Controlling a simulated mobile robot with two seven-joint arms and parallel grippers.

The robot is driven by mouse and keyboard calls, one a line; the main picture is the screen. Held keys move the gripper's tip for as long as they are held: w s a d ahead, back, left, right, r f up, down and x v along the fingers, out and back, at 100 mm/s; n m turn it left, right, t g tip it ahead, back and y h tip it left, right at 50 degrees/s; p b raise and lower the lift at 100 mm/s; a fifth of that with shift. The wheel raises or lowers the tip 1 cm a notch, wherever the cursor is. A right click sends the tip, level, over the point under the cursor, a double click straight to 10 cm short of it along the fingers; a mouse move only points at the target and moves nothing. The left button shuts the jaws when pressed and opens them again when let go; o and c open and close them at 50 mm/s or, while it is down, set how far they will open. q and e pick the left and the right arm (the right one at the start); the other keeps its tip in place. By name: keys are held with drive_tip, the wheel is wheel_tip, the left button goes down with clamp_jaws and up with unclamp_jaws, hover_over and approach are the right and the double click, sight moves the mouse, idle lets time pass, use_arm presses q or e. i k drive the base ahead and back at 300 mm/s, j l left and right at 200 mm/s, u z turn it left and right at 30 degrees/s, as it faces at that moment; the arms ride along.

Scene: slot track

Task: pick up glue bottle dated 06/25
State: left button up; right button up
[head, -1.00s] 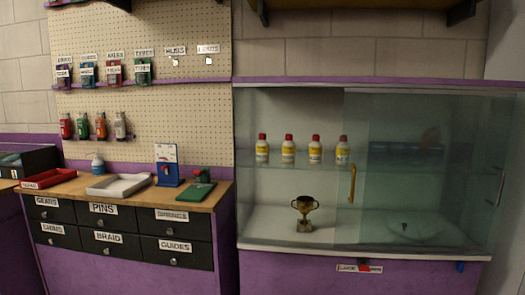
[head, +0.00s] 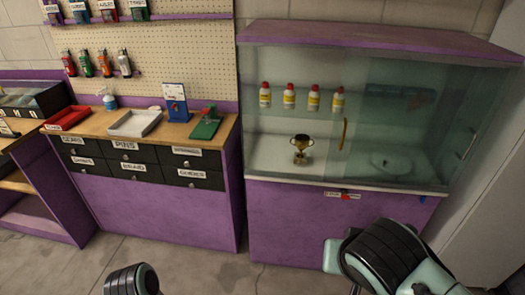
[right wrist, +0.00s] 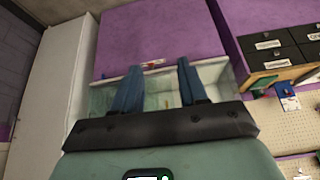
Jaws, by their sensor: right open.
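Several white glue bottles with yellow labels and red caps stand upright in a row on the glass shelf of the cabinet (head: 370,197). From left they are a first bottle (head: 265,97), a second (head: 289,98), a third (head: 313,99) and, at the right, a fourth (head: 337,102) by the glass door's edge. Their dates are too small to read. My right gripper (right wrist: 157,68) is open and empty in the right wrist view, away from the bottles. In the head view only parts of my arms show at the bottom; my left gripper is out of view.
A sliding glass door with a yellow handle (head: 344,134) covers the cabinet's right side; the left side looks open. A gold trophy (head: 300,148) stands below the bottles. A workbench with a red tray (head: 68,118) and white tray (head: 134,124) is left. Floor in front is clear.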

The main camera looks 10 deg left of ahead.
sight(265, 93)
drive_tip(key=i+j+u, duration=0.25)
drive_tip(key=i, duration=0.7)
drive_tip(key=i+l+u, duration=0.1)
drive_tip(key=i+u, duration=0.15)
drive_tip(key=i, duration=0.7)
